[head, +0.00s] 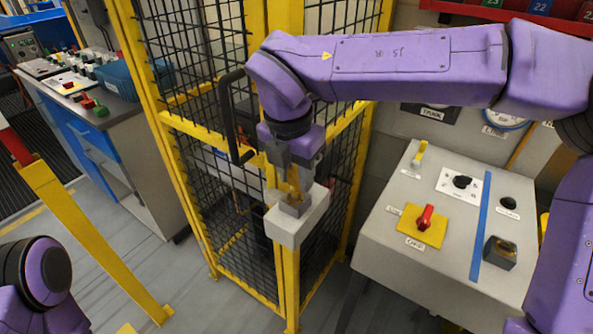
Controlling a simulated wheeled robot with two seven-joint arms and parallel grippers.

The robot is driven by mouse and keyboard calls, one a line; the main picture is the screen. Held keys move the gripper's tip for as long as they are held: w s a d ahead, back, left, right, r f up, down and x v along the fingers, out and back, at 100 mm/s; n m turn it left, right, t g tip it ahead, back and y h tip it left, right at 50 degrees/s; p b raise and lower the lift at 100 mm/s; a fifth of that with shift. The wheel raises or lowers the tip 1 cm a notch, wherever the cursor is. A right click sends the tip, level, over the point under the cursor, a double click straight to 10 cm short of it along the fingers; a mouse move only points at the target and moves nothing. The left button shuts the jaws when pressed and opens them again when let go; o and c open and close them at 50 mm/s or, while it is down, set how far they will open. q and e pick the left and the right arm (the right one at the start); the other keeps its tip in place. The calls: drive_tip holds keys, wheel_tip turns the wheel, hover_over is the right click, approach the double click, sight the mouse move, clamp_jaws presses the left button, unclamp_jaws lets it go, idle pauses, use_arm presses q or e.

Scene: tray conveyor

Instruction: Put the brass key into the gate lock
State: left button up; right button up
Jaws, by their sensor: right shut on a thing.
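The gate lock (299,229) is a pale grey box on the yellow post of the mesh gate, with a darker grey piece on its top. My right gripper (290,172) points down just above the lock. It is shut on the brass key (294,185), a small yellowish piece showing between and below the fingers. The key's lower end meets the grey piece on top of the lock in the picture. I cannot tell whether it is inside the lock or just in front of it. My left gripper is out of view; only part of my left arm shows at the lower left.
The yellow-framed mesh gate (225,190) with a dark handle (229,120) stands just left of my right gripper. A sloped control console (385,235) with a red rotary switch (425,217) is on the right. A workbench (130,125) is at the left. A yellow rail (90,240) crosses the left floor.

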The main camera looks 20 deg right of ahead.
drive_tip(key=shift+f+b, duration=0.95)
drive_tip(key=shift+f, duration=0.15)
drive_tip(key=o, duration=1.1)
drive_tip(key=shift+r, duration=0.1)
wheel_tip(320, 180, up, 10)
drive_tip(key=s+a, duration=0.1)
drive_tip(key=shift+r, duration=0.15)
drive_tip(key=shift+a, duration=0.1)
